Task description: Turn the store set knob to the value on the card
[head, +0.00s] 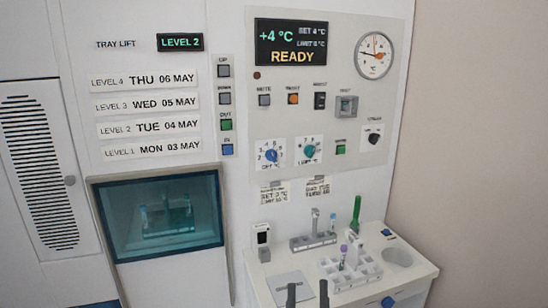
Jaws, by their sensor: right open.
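The blue knob (271,155) sits on a small white dial on the lower left of the control panel, with a label below it that looks like "SET °C". The dial's pointer is too small to read surely. A teal knob (309,150) on a similar dial is to its right. A small card (275,196) hangs below the blue knob; its top line looks like "SET 3 °C". The display (291,43) reads +4 °C, SET 4 °C and READY. My right gripper (307,294) is open at the bottom edge, well below the knobs. My left gripper is out of view.
A second card (318,189) hangs below the teal knob. A white bench (258,284) below the panel carries a tube rack (351,268), several tubes and small devices. A glass hatch (160,216) is at the left. The space before the knobs is clear.

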